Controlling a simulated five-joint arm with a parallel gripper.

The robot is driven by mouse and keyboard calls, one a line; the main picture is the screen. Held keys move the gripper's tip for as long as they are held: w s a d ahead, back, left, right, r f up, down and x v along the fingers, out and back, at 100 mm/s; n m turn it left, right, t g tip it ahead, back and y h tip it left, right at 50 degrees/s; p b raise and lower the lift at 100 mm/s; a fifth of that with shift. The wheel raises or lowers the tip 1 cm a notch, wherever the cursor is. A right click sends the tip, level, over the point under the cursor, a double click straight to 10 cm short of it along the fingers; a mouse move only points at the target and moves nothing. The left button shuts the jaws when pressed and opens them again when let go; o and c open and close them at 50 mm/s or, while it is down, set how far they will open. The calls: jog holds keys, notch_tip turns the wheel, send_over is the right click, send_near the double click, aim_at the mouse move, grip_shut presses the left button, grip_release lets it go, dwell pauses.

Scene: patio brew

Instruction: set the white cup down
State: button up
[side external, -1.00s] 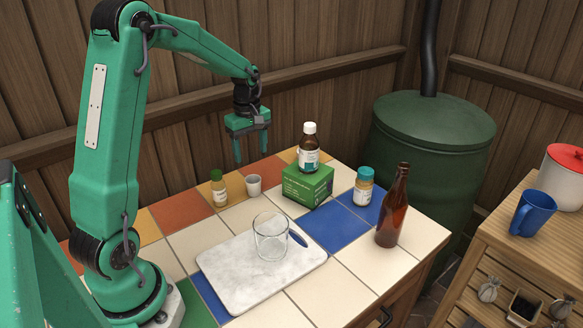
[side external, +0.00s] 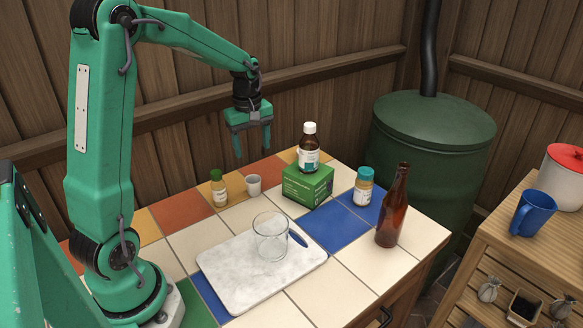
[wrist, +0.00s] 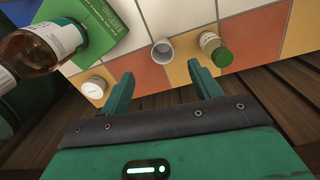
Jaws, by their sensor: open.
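The small white cup (side external: 253,186) stands upright on the tiled table, between the green-capped jar and the green box. It also shows in the wrist view (wrist: 162,51), beyond my fingertips and apart from them. My gripper (side external: 252,148) is open and empty, in the air above the back of the table and higher than the cup. Its two spread fingers also show in the wrist view (wrist: 162,80), with nothing between them.
A green-capped jar (side external: 219,190) stands left of the cup. A green box (side external: 307,187) with a brown bottle (side external: 309,150) on it stands to the right. A glass (side external: 270,238) stands on a marble board (side external: 230,285). A blue-capped jar (side external: 363,188) and tall brown bottle (side external: 393,208) stand farther right.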

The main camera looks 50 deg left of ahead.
jog(key=s+d+r+m+t, duration=0.2)
jog(key=s+d+r+m, duration=0.2)
jog(key=s+d+m, duration=0.4)
jog(key=s+d+r+m+t, duration=0.3)
jog(key=s+d+r+m, duration=0.2)
jog(key=s+d+m, duration=0.3)
jog(key=shift+s+d+r+m, duration=0.15)
jog(key=shift+s+d+m, duration=0.25)
jog(key=shift+d, duration=0.5)
